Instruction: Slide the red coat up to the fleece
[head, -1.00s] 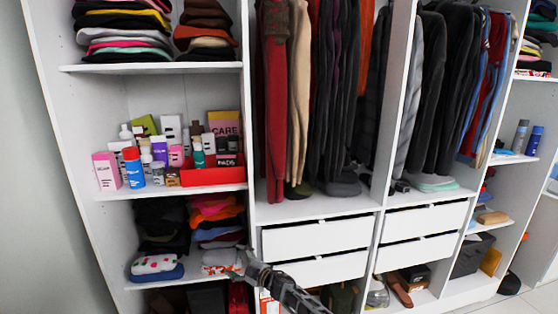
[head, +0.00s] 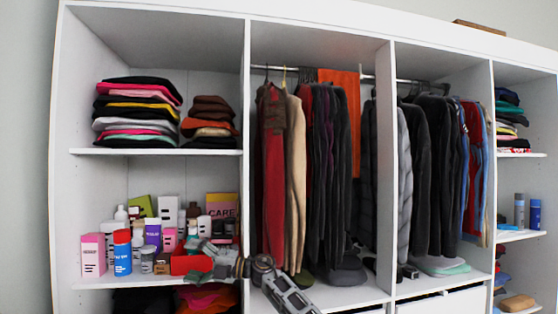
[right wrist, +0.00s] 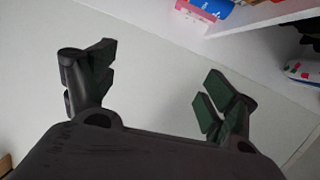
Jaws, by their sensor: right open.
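A red coat (head: 272,165) hangs at the left end of the rail in the second compartment, with a brown top part. A cream garment (head: 297,165) hangs just right of it, close against it; I cannot tell if this is the fleece. Dark garments (head: 330,150) hang further right. My right gripper (head: 205,262) is in front of the toiletries shelf, left of and below the red coat. It is open and empty; its spread fingers show in the right wrist view (right wrist: 158,85). My left gripper is not in view.
The hanging rail (head: 290,68) runs across the top of the compartment. An upright panel (head: 245,120) separates it from the shelves of toiletries and folded clothes (head: 138,110). A red box (head: 190,263) stands behind my right gripper. Another red garment (head: 474,140) hangs in the right compartment.

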